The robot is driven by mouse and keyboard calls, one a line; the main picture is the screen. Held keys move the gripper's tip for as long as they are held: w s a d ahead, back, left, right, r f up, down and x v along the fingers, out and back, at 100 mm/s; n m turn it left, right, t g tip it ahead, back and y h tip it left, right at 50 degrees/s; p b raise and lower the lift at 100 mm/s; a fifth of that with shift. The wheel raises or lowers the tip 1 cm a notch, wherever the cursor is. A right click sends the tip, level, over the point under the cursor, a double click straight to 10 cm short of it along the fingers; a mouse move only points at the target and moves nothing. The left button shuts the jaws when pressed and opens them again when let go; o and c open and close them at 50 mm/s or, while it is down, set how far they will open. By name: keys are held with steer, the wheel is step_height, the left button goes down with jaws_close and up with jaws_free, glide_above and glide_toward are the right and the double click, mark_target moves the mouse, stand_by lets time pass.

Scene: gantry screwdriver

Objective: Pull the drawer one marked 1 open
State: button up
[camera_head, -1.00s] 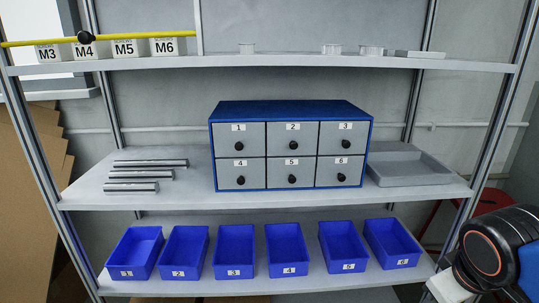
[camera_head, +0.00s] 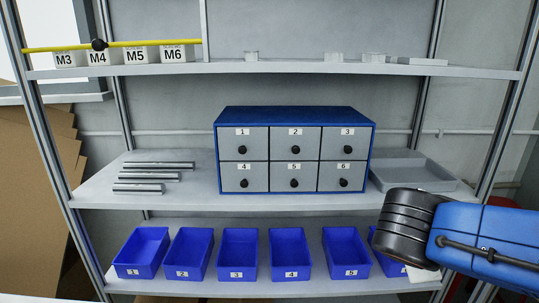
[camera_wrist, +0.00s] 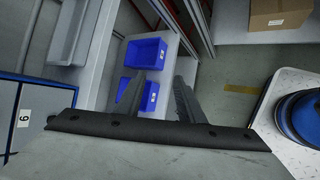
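The blue-framed cabinet (camera_head: 295,114) stands on the middle shelf with two rows of grey drawers. Drawer one (camera_head: 231,139) is at the top left, marked 1, with a black knob (camera_head: 242,149). It is closed, flush with its neighbours. My gripper (camera_wrist: 158,76) shows in the wrist view with its two fingers apart and nothing between them. The cabinet's drawer marked 6 (camera_wrist: 6,95) lies at the left edge of that view. Drawer one is not in the wrist view. My gripper's fingers cannot be made out in the head view, where my arm covers the lower right.
Metal rods (camera_head: 152,177) lie left of the cabinet and a grey tray (camera_head: 440,186) is at its right. Blue bins (camera_head: 237,255) line the lower shelf. The upper shelf (camera_head: 270,69) holds labelled holders and small parts. The shelf in front of the cabinet is clear.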

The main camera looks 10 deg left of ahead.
steer(key=w+a+r+n+t, duration=0.1)
steer(key=a+r+n+t, duration=0.15)
steer(key=a, duration=0.25)
steer(key=w+a+r+n+t, duration=0.1)
steer(key=a+r+n, duration=0.1)
steer(key=a+n, duration=0.25)
steer(key=n+t+y, duration=0.6)
steer(key=n+y, duration=0.3)
steer(key=n, duration=0.3)
glide_toward(242, 151)
steer(key=x, duration=0.7)
steer(key=shift+w, duration=0.4)
jaws_close()
